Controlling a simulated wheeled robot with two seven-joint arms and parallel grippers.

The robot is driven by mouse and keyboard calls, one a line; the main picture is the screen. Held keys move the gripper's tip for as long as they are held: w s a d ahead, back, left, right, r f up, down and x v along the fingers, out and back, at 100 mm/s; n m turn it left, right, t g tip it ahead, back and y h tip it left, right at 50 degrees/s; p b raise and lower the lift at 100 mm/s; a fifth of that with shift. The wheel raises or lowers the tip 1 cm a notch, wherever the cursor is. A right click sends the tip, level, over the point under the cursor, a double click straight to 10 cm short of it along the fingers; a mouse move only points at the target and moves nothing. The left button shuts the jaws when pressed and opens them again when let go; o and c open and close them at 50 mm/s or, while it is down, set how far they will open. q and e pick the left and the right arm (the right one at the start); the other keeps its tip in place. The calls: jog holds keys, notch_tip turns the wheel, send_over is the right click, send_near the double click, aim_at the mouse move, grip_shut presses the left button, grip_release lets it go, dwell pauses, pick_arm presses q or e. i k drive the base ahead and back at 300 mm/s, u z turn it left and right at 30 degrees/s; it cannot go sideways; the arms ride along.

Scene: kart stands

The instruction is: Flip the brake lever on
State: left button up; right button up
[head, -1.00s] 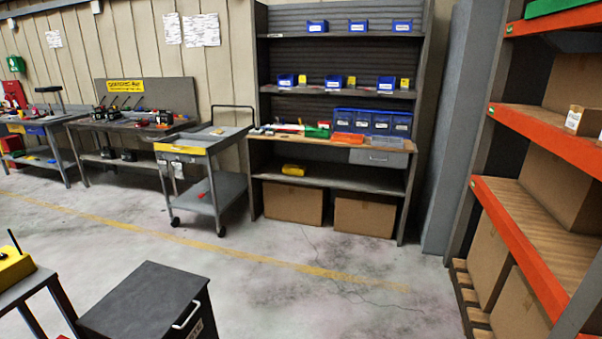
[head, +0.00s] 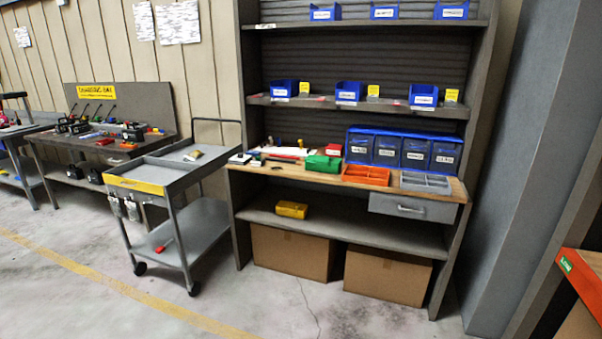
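I see several dark lever-like sticks with red parts on the grey workbench (head: 95,150) at the left, under a yellow sign (head: 104,90) whose text is too blurred to read. The sticks stand tilted on dark blocks. I cannot tell which of them, if any, is the brake lever. Neither of my grippers shows in the head view.
A grey trolley (head: 150,176) stands right of the workbench. A shelf unit with a wooden worktop (head: 300,171) holds blue bins (head: 401,149) and an orange tray (head: 366,175). Cardboard boxes (head: 290,254) sit beneath. An orange rack (head: 584,275) is at the right. Floor in front is clear.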

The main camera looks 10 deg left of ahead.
aim_at(161, 248)
jog(key=i, duration=1)
jog(key=u, duration=1.6)
jog(key=i, duration=0.7)
jog(key=u, duration=0.45)
jog(key=i, duration=1.2)
jog(key=u, duration=0.65)
